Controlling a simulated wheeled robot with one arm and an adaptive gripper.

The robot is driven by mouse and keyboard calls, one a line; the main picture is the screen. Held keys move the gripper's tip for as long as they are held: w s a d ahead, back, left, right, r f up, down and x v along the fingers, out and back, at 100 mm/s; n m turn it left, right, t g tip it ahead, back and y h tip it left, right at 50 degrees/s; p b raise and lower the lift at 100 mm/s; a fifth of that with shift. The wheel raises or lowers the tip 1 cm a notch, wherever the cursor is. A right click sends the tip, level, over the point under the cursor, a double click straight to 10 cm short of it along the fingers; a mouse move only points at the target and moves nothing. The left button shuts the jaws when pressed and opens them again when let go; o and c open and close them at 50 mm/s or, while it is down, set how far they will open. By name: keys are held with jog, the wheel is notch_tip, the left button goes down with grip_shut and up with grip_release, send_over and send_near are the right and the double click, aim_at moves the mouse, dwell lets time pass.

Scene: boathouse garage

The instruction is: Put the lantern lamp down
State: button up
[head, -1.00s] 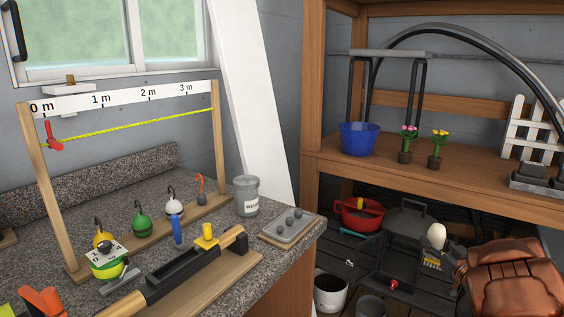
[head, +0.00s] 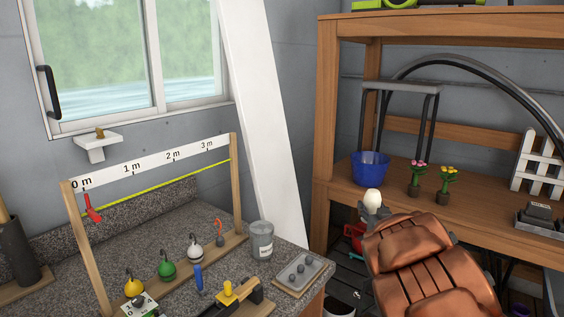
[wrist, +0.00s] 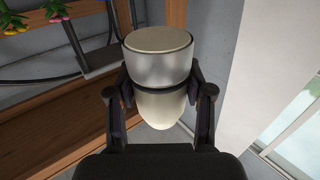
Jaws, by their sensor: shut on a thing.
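The lantern lamp is a pale, rounded bulb with a grey band and a flat cream end. In the wrist view the lamp (wrist: 160,68) sits between the two dark fingers of my gripper (wrist: 160,92), which are shut on its sides. In the head view the lamp (head: 372,196) shows as a small white egg shape above my gripper (head: 375,212), in front of the wooden bench's left part. It is held in the air, just below and right of the blue bucket in the picture. My copper-coloured arm hides part of the space below.
The wooden bench (head: 465,221) carries a blue bucket (head: 370,170), two potted flowers, a small white fence (head: 528,165) and a black hoop. The granite counter (head: 290,262) at left holds a measuring frame, fishing floats, a grey tin (head: 261,240) and a tray (head: 304,272).

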jog(key=a+r+p, duration=0.3)
jog(key=a+r, duration=0.3)
jog(key=a, duration=0.2)
jog(key=shift+s+a+r+p, duration=0.2)
jog(key=shift+s+a+p, duration=0.1)
jog(key=shift+p, duration=0.1)
dwell(0.5)
